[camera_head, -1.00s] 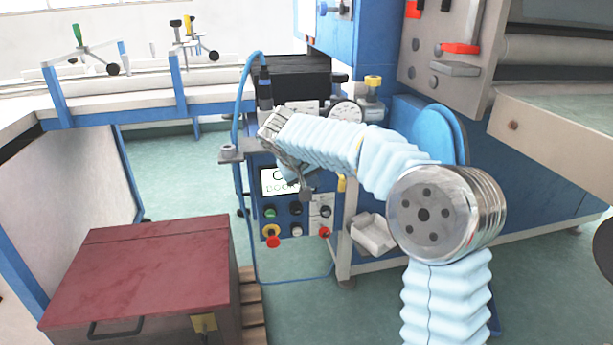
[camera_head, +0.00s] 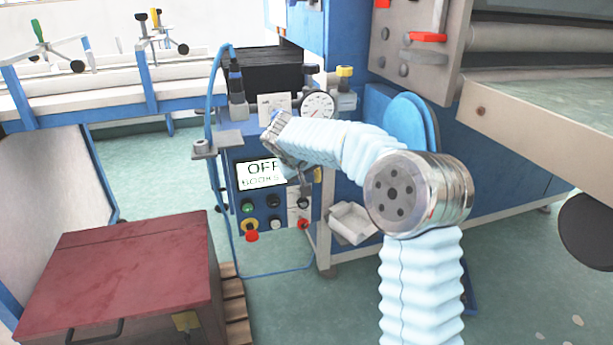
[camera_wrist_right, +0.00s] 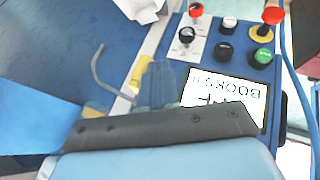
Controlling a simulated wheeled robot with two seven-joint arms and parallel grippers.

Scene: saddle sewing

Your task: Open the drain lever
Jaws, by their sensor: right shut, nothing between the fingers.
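No part is labelled as the drain lever. A small yellow piece (camera_head: 318,174) shows at the right edge of the control panel, and a yellow piece with a thin bent grey rod beside it also shows in the right wrist view (camera_wrist_right: 141,70). I cannot tell if either is the lever. My right gripper (camera_head: 303,184) is shut and empty, in front of the panel near the display's right edge. In the right wrist view its blue finger (camera_wrist_right: 157,85) points toward the yellow piece, contact unclear. My left gripper is out of view.
The control panel has a display (camera_head: 260,174) reading OFF and BOOKS, several knobs, and a red button (camera_head: 252,236). A pressure gauge (camera_head: 317,105) and yellow-capped valve (camera_head: 345,72) sit above. A white tray (camera_head: 352,222) juts out at right. A red-topped box (camera_head: 120,265) stands front left.

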